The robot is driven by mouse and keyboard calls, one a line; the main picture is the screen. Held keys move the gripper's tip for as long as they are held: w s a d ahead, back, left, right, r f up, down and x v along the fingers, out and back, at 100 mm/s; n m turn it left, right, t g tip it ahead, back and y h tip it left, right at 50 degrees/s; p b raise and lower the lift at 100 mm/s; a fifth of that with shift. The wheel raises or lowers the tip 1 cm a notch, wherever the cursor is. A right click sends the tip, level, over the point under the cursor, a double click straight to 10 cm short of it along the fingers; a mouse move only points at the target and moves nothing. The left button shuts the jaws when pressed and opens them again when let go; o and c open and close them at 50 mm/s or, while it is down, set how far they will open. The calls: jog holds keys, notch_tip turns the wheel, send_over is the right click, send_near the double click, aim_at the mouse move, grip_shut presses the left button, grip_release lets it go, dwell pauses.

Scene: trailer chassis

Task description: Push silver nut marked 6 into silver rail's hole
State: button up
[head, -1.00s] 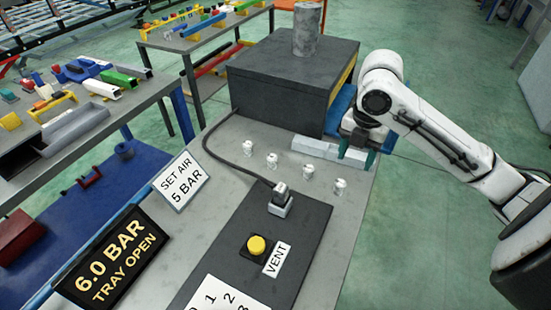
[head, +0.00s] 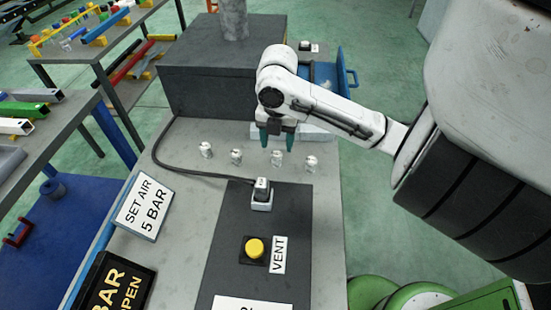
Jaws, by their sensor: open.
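Several small silver nuts stand in a row on the grey bench: one at the far left (head: 206,149), one beside it (head: 237,157), one near my fingers (head: 277,158) and one at the right (head: 311,162). Any number on them is too small to read. A pale silver bar, seemingly the rail (head: 318,134), lies behind the row against the dark box; my gripper hides part of it, and no hole can be made out. My gripper (head: 277,140) points down with its teal fingers apart and empty, just behind the third nut from the left. I cannot tell whether it touches anything.
A dark box (head: 205,80) with a grey cylinder (head: 233,18) stands behind. An open blue tray (head: 325,78) is at its right. A black cable, a black connector (head: 261,190) and a yellow button (head: 254,248) lie in front. The right bench edge is clear.

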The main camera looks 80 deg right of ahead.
aim_at(276, 154)
notch_tip(276, 154, down, 5)
jog(key=shift+a+p, duration=0.1)
jog(key=shift+p, duration=0.35)
grip_shut()
dwell(0.3)
